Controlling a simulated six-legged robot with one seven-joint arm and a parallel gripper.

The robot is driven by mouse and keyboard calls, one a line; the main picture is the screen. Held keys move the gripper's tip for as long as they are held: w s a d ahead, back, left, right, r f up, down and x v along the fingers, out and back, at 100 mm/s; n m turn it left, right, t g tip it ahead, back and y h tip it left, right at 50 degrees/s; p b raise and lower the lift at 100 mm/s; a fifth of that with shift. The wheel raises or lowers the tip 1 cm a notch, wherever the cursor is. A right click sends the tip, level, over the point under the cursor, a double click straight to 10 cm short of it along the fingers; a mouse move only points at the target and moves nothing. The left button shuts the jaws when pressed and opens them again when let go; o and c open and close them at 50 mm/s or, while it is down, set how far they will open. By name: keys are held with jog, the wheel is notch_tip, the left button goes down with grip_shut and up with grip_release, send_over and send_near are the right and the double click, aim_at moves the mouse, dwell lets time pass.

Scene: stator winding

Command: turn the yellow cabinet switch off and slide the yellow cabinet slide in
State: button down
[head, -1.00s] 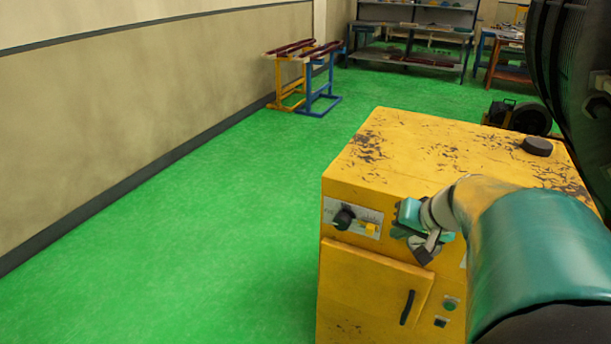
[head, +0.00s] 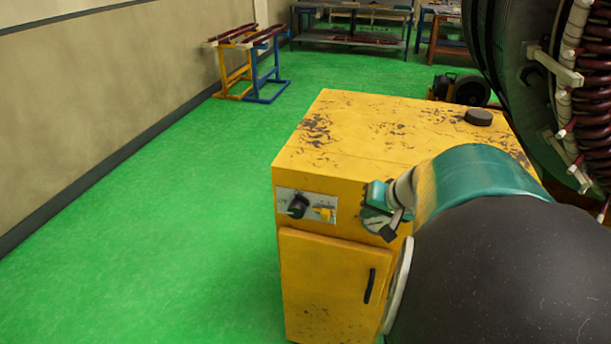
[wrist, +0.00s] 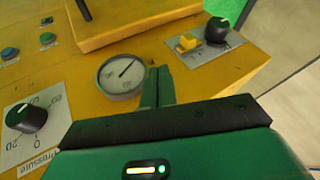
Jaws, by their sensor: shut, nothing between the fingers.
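The yellow cabinet (head: 345,160) stands in front of me. On its upper front is a pale plate with a black rotary knob (head: 298,207) and, to its right, a small yellow slide (head: 324,213). The wrist view shows the knob (wrist: 216,30) with a light pointer line and the slide (wrist: 188,41) beside it, at the upper right. My gripper (head: 386,230) is just right of the plate in the head view. Its fingers (wrist: 160,82) are shut and empty, near a round gauge (wrist: 122,77), apart from the knob and slide.
A black puck-shaped thing (head: 478,117) lies on the cabinet top. A pressure knob (wrist: 26,118) and several buttons (wrist: 47,40) are on the cabinet face. A big coil-wound stator (head: 580,90) stands at right. Green floor (head: 150,240) on the left is clear.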

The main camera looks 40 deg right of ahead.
aim_at(328, 214)
jog(key=x, duration=0.7)
jog(key=w+a, duration=0.2)
jog(key=shift+w, duration=0.35)
jog(key=shift+w+f, duration=0.1)
jog(key=shift+w, duration=0.15)
jog(key=shift+a, duration=0.1)
jog(key=shift+w, duration=0.1)
jog(key=shift+w+a, duration=0.75)
jog(key=shift+w, duration=0.1)
